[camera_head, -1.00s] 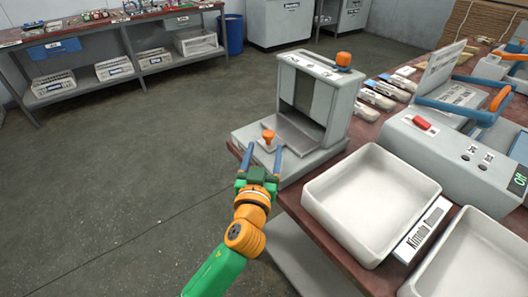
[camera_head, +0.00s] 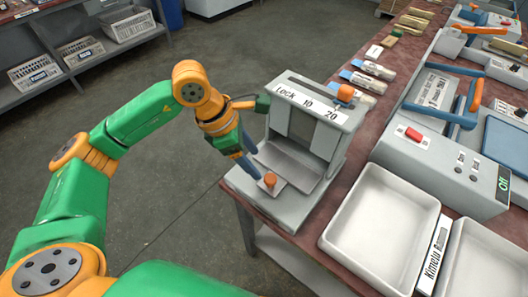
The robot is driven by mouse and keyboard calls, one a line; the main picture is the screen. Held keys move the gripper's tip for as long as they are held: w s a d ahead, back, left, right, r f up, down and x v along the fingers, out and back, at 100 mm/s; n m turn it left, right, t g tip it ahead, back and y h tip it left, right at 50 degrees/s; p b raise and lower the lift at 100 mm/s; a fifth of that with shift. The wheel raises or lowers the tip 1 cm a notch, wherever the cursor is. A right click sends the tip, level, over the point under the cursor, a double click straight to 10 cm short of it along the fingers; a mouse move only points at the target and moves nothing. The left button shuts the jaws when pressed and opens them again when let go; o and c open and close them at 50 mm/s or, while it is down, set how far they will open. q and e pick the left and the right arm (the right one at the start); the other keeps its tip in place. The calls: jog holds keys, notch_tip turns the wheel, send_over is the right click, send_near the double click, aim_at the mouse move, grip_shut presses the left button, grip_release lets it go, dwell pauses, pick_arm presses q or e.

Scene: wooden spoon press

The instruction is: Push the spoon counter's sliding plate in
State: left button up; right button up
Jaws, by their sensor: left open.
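The spoon counter (camera_head: 318,110) is a grey box-shaped machine with an open front, at the corner of the reddish bench. Its label reads "Lock 10 20" and an orange knob (camera_head: 345,93) sits on top. The sliding plate (camera_head: 262,168) is a small light plate with an upright orange knob (camera_head: 270,180), and it sticks out at the front left of the base. My left gripper (camera_head: 256,166) is open, its blue fingers pointing down beside the plate's outer end, behind the orange knob. I cannot tell whether they touch the plate. My right gripper is not in view.
Two white trays (camera_head: 370,232) lie on the bench at the right. A grey machine (camera_head: 440,160) with a red switch and blue handle stands behind them. Packed spoons (camera_head: 365,82) lie beyond the counter. Open floor lies left of the bench.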

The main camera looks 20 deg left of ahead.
aim_at(269, 178)
pick_arm(q)
jog(key=d+f, duration=0.2)
jog(key=f, duration=0.1)
jog(key=d+f+p, duration=0.1)
jog(key=f, duration=0.1)
jog(key=shift+d, duration=0.35)
jog(key=shift+w+a+f, duration=0.2)
jog(key=shift+w+f, duration=0.05)
jog(key=shift+f, duration=0.05)
jog(key=shift+s+d+r, duration=0.1)
jog(key=shift+d, duration=0.05)
jog(key=c, duration=0.7)
grip_shut()
